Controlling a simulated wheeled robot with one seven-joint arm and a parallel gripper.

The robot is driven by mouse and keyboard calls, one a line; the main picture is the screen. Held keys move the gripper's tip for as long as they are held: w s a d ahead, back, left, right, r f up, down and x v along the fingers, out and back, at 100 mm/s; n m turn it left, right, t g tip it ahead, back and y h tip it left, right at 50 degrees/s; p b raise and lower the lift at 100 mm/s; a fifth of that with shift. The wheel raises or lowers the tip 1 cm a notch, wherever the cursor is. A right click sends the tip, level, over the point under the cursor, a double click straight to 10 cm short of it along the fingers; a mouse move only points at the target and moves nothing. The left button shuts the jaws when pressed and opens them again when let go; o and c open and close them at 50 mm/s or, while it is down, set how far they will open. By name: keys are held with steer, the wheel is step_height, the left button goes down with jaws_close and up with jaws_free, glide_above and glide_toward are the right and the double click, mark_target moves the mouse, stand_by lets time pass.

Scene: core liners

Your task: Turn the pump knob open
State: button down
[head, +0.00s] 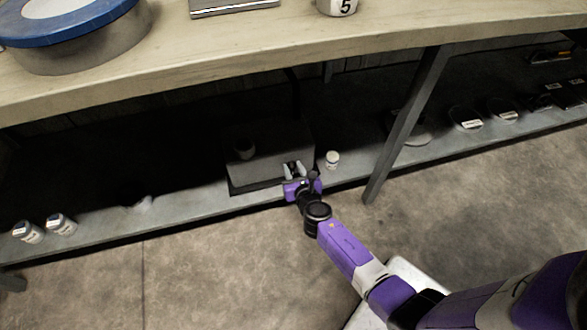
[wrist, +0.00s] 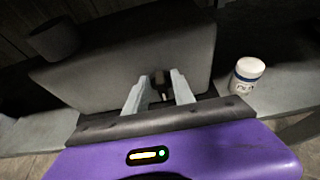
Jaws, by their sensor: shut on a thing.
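The pump appears as a grey box (head: 270,160) on the low shelf under the bench; its front face also shows in the wrist view (wrist: 100,75). A dark small knob (wrist: 160,82) sticks out of that face, partly hidden between the fingers. My gripper (head: 293,168) is at the right part of the box's front. In the wrist view its two pale fingers (wrist: 159,92) are shut on the knob from both sides. The knob's turn angle cannot be made out.
A white jar (head: 332,160) stands on the shelf just right of the box and my gripper. A dark cylinder (wrist: 55,40) is on the box's left. A slanted table leg (head: 405,125) is further right. Two white-capped jars (head: 45,228) lie far left. The floor (head: 220,270) in front is clear.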

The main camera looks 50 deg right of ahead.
mark_target(295, 166)
steer(key=shift+d, duration=0.1)
steer(key=shift+s+d+f+m+t+y+b, duration=0.2)
steer(key=shift+m+t+y, duration=0.25)
steer(key=shift+m, duration=0.4)
steer(key=shift+s+d+m+t+y+b, duration=0.1)
steer(key=shift+d+m+t+y+b, duration=0.25)
steer(key=shift+m, duration=0.5)
steer(key=m+b, duration=0.1)
steer(key=m+t+y+b, duration=0.1)
steer(key=m, duration=0.1)
steer(key=shift+s+d+f+t, duration=0.2)
steer(key=shift+f+t, duration=0.1)
steer(key=shift+f, duration=0.1)
steer(key=m+t+b, duration=0.1)
steer(key=m+b, duration=0.1)
steer(key=f+m+t+y+b, duration=0.1)
steer(key=m+b, duration=0.1)
steer(key=shift+s+d, duration=0.1)
steer(key=shift+d, duration=0.1)
steer(key=shift+f+m+t+b, duration=0.2)
steer(key=shift+m+t+b, duration=0.4)
steer(key=shift+m+b, duration=0.85)
steer(key=shift+m, duration=0.25)
steer(key=c, duration=1.4)
jaws_free()
